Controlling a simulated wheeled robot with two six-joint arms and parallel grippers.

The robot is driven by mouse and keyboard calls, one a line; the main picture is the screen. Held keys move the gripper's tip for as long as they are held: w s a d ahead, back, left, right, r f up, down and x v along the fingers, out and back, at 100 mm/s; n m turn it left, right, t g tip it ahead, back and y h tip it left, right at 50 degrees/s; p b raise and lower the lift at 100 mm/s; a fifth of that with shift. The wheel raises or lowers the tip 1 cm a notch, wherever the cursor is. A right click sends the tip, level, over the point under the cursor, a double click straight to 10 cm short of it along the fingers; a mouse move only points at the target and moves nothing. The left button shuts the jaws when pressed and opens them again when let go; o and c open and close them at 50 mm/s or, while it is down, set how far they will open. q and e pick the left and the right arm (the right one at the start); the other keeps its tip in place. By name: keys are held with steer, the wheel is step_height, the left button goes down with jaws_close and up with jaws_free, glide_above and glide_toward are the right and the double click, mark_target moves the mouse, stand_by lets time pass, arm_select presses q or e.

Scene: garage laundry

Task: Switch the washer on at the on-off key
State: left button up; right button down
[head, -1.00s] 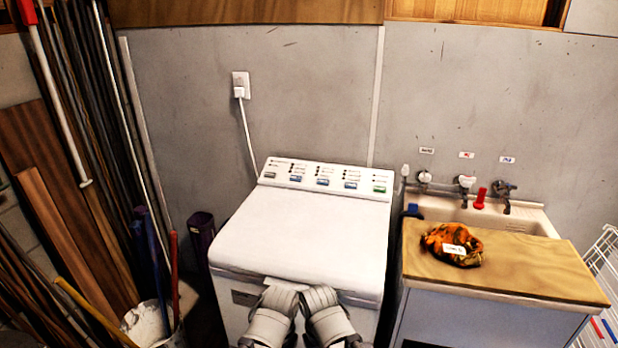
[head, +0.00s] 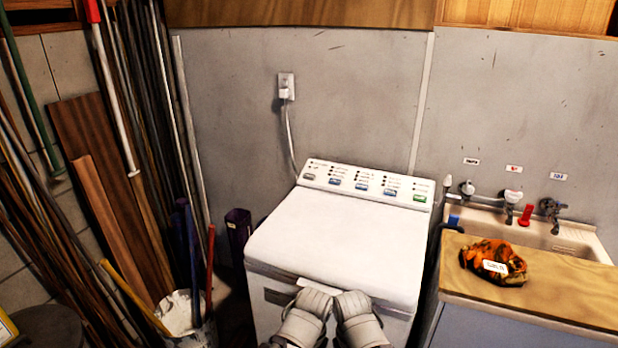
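The white washer (head: 335,235) stands against the grey wall with its lid shut. Its control panel (head: 368,178) runs along the back edge of the top. The panel has a grey key (head: 308,177) at the left end, blue keys in the middle and a green key (head: 420,198) at the right end. The labels are too small to read, so I cannot tell which is the on-off key. Two white links of my arms show at the bottom, in front of the washer. No gripper fingers are visible, and nothing of mine touches the panel.
A sink counter (head: 560,304) stands right of the washer, with taps and an orange patterned cloth (head: 480,256). A bucket (head: 186,318) and leaning poles and boards crowd the left. The washer plugs into a wall outlet (head: 286,88). The washer's lid is bare.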

arm_select(q)
jaws_close()
stand_by(1.4)
